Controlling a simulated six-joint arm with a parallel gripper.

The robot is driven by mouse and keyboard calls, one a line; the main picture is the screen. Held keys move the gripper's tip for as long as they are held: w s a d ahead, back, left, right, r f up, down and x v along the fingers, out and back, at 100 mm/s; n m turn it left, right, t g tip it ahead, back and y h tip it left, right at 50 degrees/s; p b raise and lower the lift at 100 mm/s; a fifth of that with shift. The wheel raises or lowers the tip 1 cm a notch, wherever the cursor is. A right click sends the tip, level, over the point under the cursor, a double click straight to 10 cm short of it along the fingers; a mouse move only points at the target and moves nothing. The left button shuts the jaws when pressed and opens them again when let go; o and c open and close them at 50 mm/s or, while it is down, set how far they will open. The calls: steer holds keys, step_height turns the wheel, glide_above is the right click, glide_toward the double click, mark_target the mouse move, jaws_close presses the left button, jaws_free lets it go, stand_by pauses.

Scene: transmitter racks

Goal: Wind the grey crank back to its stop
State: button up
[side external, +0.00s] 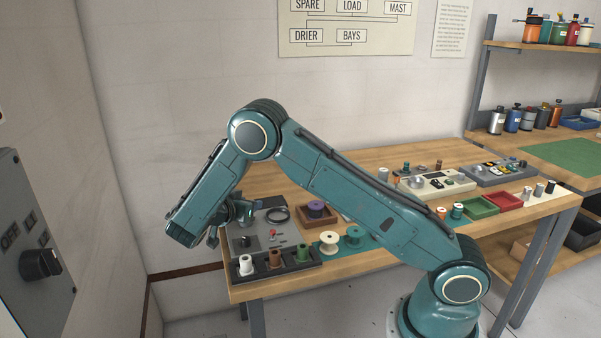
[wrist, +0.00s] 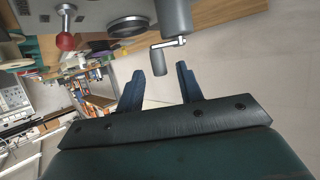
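The grey crank (wrist: 168,43) shows at the top of the wrist view, with a bright metal arm on a grey cylindrical body (wrist: 175,16). Its dark grey handle (wrist: 160,62) hangs toward my gripper (wrist: 157,71). My gripper is open, with its two dark fingers spread on either side of the handle in the picture. A gap shows between the handle and each finger. I cannot tell whether the handle lies at fingertip depth. In the side view my gripper (side external: 213,237) is at the bench's left end; I cannot make out the crank there.
A grey panel (side external: 250,243) carries a red-knobbed lever (side external: 272,233), also in the wrist view (wrist: 66,42). A black rack (side external: 288,267) holds several spools at the bench front. White spools (side external: 329,242) stand right of it. A wall switch box (side external: 35,250) is at far left.

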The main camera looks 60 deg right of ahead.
steer(key=shift+x, duration=1.35)
jaws_close()
